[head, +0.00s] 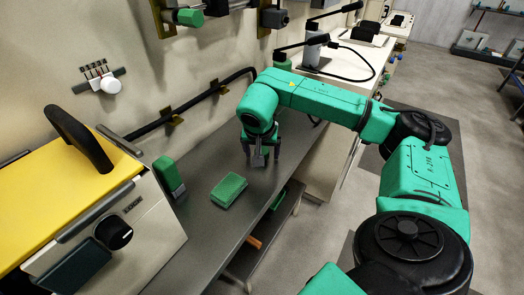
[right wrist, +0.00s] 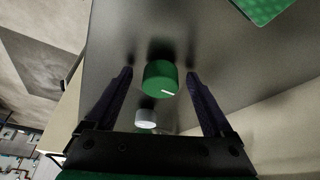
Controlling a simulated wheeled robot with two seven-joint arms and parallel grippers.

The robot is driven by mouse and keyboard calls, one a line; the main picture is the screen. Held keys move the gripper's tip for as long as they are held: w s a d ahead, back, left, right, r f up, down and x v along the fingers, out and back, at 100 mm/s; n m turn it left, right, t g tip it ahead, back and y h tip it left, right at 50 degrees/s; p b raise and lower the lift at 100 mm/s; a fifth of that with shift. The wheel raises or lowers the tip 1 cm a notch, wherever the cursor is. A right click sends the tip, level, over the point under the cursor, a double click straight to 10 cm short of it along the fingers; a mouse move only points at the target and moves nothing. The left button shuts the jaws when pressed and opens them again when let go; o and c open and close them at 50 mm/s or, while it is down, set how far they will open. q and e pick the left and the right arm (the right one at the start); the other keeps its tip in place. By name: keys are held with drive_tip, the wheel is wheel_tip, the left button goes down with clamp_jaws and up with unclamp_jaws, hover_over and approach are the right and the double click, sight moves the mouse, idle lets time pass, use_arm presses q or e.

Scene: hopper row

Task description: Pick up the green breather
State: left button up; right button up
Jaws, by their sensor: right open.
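The green breather, a short green cylinder with a white mark (right wrist: 160,78), stands on the grey bench in the right wrist view. It lies between the two dark fingers of my right gripper (right wrist: 160,74), with a gap on each side. The right gripper is open and points down at the bench in the head view (head: 261,160), where it hides the breather. My left gripper is not in view.
A white-grey cylinder (right wrist: 146,118) stands close beside the breather. A green block (head: 230,190) lies on the grey bench (head: 203,217), and a green upright piece (head: 168,174) stands by the yellow-topped machine (head: 70,195). A dark rail (head: 205,100) runs along the wall.

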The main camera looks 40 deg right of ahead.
clamp_jaws()
drive_tip(key=shift+r, duration=0.1)
wheel_tip(320, 180, up, 13)
drive_tip(key=p, duration=0.2)
wheel_tip(320, 180, up, 7)
drive_tip(key=p, duration=0.3)
hover_over(262, 151)
drive_tip(key=shift+w, duration=0.1)
